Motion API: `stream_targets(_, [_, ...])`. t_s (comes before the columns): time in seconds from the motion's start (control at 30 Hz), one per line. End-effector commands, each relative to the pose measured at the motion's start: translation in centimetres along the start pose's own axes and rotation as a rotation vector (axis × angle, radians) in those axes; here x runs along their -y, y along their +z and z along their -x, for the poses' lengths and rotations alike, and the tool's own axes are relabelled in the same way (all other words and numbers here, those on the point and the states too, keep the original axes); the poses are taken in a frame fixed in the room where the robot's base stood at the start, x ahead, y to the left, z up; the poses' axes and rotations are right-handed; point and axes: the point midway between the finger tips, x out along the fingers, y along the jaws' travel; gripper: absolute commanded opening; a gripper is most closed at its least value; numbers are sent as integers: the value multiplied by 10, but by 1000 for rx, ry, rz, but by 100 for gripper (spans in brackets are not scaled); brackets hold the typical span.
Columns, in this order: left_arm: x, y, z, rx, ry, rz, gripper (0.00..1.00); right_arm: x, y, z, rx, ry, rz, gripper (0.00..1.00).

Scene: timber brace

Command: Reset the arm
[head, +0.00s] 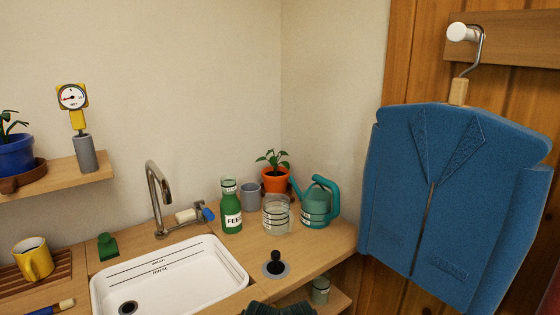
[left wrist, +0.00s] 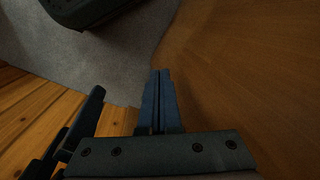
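In the left wrist view my left gripper (left wrist: 159,100) points away from the camera. Its two dark blue-grey fingers lie side by side with only a thin line between them, so it looks shut, with nothing seen between the tips. A brown wooden surface fills the right of that view, and a grey floor area and wood planks lie to the left. My right gripper is not recognisable in either view. A dark ribbed part at the bottom edge of the head view is cut off, and I cannot tell which part it is.
A white sink (head: 215,272) with a faucet (head: 155,195) is set in the wooden counter (head: 320,252). A green bottle (head: 231,208), a glass jar (head: 276,216), a potted plant (head: 276,180) and a teal watering can (head: 318,203) stand behind. A blue jacket (head: 400,200) hangs at right.

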Motion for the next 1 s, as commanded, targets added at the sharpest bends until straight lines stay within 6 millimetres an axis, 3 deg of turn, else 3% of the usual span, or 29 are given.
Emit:
stream_targets(0.03, [3,2,35,0,0,1,0,-3,2,35,0,0,-1,100])
stream_targets(0.7, [24,15,245,3,4,9,0,-24,14,245,3,-4,-9,100])
stream_targets(0.83, [25,16,263,3,5,10,0,-25,16,263,3,-5,-10,100])
stream_targets(1.0, [25,16,262,3,5,11,0,-25,16,262,3,-5,-10,100])
